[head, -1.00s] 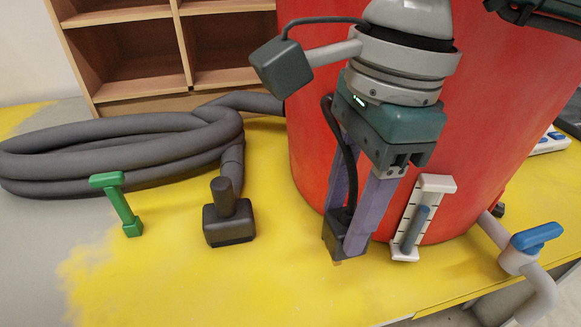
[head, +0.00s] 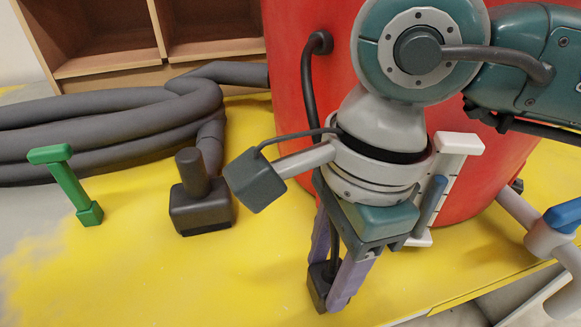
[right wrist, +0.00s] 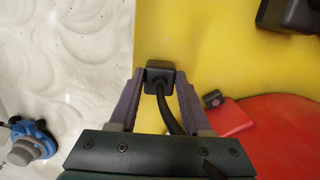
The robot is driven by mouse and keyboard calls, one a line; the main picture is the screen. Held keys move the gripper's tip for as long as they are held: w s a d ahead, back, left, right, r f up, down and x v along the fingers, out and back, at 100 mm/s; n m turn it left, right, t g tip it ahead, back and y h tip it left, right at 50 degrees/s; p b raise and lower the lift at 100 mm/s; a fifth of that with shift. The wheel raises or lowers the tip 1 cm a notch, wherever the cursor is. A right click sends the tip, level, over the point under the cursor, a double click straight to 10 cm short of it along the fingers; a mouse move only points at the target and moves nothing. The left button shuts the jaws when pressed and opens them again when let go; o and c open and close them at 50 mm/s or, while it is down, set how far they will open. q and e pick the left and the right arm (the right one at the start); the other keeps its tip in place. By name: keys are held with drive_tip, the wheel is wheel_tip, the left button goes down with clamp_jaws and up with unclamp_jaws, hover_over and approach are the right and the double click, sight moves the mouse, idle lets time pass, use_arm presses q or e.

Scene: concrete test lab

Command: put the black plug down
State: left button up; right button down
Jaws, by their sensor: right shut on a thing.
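The black plug (head: 318,287) is a small dark block with a black cable, held low over the yellow surface (head: 255,262). My right gripper (head: 330,290) points down and is shut on it. The right wrist view shows the plug (right wrist: 160,74) between the two purple fingers, with its cable (right wrist: 168,112) running back between them. In the head view the cable loops up to the red tank (head: 292,95). I cannot tell whether the plug touches the surface. My left gripper is not in view.
A black nozzle block (head: 200,208) on a thick grey hose (head: 95,115) stands left of the gripper. A green handle (head: 72,188) is further left. A white gauge (head: 452,160) and a blue-handled valve (head: 562,215) are right. Yellow surface is clear around the plug.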

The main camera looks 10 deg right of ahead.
drive_tip(key=shift+f, duration=0.15)
drive_tip(key=shift+c, duration=1.8)
unclamp_jaws()
drive_tip(key=r, duration=0.5)
drive_tip(key=d+r, duration=0.1)
drive_tip(key=r, duration=0.2)
drive_tip(key=shift+f, duration=0.1)
